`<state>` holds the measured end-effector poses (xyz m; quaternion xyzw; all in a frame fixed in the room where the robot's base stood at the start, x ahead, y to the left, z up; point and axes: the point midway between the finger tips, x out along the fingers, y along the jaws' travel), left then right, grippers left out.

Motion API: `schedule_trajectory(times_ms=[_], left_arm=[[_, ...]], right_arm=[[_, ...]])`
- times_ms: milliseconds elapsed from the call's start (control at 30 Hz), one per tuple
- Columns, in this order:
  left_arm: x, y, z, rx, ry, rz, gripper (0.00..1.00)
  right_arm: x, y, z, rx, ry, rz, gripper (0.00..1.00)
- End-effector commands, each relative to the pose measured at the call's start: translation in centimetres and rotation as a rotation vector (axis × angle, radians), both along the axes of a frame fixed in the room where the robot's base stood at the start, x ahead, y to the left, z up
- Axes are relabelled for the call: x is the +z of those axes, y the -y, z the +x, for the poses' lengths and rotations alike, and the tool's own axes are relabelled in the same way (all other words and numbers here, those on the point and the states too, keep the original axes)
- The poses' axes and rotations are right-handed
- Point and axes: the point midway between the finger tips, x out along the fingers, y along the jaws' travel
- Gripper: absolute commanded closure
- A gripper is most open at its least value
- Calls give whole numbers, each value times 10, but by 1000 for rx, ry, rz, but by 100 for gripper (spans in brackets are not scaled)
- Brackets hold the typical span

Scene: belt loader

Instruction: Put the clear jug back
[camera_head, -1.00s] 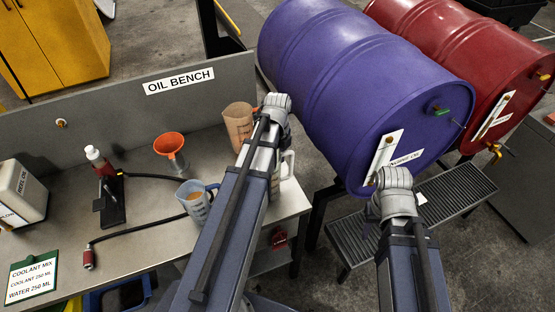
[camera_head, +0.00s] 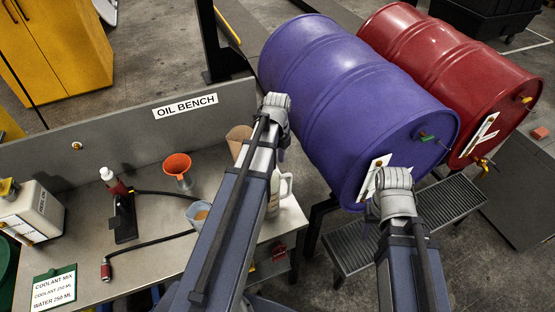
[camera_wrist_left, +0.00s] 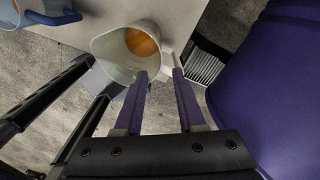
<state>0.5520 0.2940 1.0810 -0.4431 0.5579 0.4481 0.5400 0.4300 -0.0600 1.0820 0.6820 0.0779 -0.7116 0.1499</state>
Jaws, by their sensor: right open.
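A clear, whitish jug (camera_head: 273,195) with a white handle is at the bench's right end, partly hidden by my left arm. In the left wrist view, this jug (camera_wrist_left: 112,48) holds orange liquid. My left gripper (camera_wrist_left: 160,78) is open, its purple fingertips at the jug's handle side. Whether they touch the handle I cannot tell. In the head view the left fingers (camera_head: 281,150) are mostly hidden behind the wrist. My right gripper (camera_head: 372,225) is open in front of the purple drum, its fingers mostly hidden.
Purple (camera_head: 335,95) and red (camera_head: 430,60) drums lie to the right above a grated step (camera_head: 350,245).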

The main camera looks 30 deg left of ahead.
Motion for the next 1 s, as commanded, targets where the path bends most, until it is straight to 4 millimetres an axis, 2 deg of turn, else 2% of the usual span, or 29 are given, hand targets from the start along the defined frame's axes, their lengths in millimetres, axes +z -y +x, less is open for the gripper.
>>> schedule_trajectory(times_ms=[167, 267, 367, 467, 700, 900, 1000], left_arm=[[-1, 1, 0, 3, 0, 0, 61], [-1, 12, -3, 46, -3, 5, 61], [-1, 39, -11, 164, -7, 16, 61], [-1, 77, -24, 348, -11, 38, 61], [0, 160, -64, 838, 6, 92, 61], [0, 208, -99, 1191, 38, 120, 61], [0, 221, -111, 1315, 53, 128, 61]], right_arm=[[-1, 0, 0, 0, 0, 0, 50], [-1, 0, 0, 0, 0, 0, 50], [-1, 0, 0, 0, 0, 0, 50], [-1, 0, 0, 0, 0, 0, 50], [-1, 0, 0, 0, 0, 0, 50], [-1, 0, 0, 0, 0, 0, 50], [-1, 0, 0, 0, 0, 0, 50]])
